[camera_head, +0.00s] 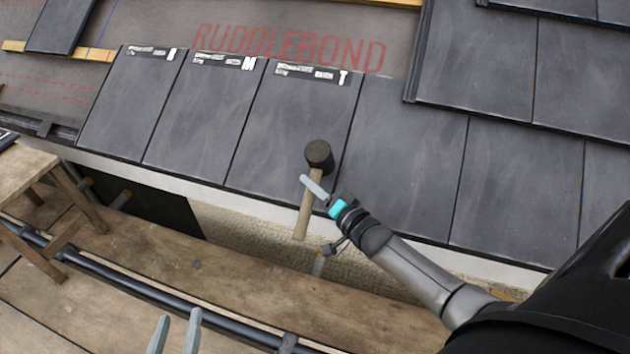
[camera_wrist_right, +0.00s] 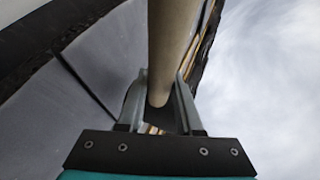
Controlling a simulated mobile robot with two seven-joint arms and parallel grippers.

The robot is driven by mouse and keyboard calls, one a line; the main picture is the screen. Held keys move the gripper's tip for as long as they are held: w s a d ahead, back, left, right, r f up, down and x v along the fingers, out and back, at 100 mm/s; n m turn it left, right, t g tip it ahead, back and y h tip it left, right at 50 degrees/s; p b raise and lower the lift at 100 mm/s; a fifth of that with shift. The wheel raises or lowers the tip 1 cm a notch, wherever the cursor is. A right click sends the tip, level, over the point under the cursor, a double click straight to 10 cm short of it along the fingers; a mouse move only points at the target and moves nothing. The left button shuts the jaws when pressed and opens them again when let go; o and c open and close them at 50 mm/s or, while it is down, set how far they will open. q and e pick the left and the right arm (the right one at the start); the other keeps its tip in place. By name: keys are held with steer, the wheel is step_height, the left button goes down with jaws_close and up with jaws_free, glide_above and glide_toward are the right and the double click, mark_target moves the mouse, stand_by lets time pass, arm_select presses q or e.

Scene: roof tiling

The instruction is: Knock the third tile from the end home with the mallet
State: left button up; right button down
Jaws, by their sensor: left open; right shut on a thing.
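The mallet (camera_head: 319,155) has a dark round head and a pale wooden handle. My right gripper (camera_head: 318,192) is shut on the handle; the handle (camera_wrist_right: 173,45) also runs between its fingers (camera_wrist_right: 160,105) in the right wrist view. The head appears over the lower right of the third dark tile from the left (camera_head: 290,125), which has a label ending in T. I cannot tell whether it touches. That tile lies beside the tile labelled M (camera_head: 205,110) and the leftmost one labelled I (camera_head: 132,100). My left gripper (camera_head: 175,335) is open and empty at the bottom.
More tiles (camera_head: 405,170) continue right, with an overlapping upper course (camera_head: 480,60). Red-lettered underlay (camera_head: 285,45) lies bare above the labelled tiles. A loose tile (camera_head: 62,25) is at the upper left. Below the eave are scaffold boards (camera_head: 130,245), a dark pipe rail and a wooden trestle (camera_head: 25,170).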

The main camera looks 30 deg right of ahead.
steer(key=shift+s+a+r+p, duration=0.3)
steer(key=shift+a+r+p, duration=0.1)
steer(key=shift+r+p, duration=0.65)
steer(key=shift+s+a+r+p, duration=0.3)
steer(key=shift+a+r+p, duration=0.15)
steer(key=shift+r+p, duration=0.55)
steer(key=shift+s+a+r+p, duration=0.35)
steer(key=shift+r+p, duration=0.45)
steer(key=shift+p, duration=0.45)
arm_select(q)
step_height(320, 180, up, 7)
arm_select(e)
steer(key=shift+a, duration=0.1)
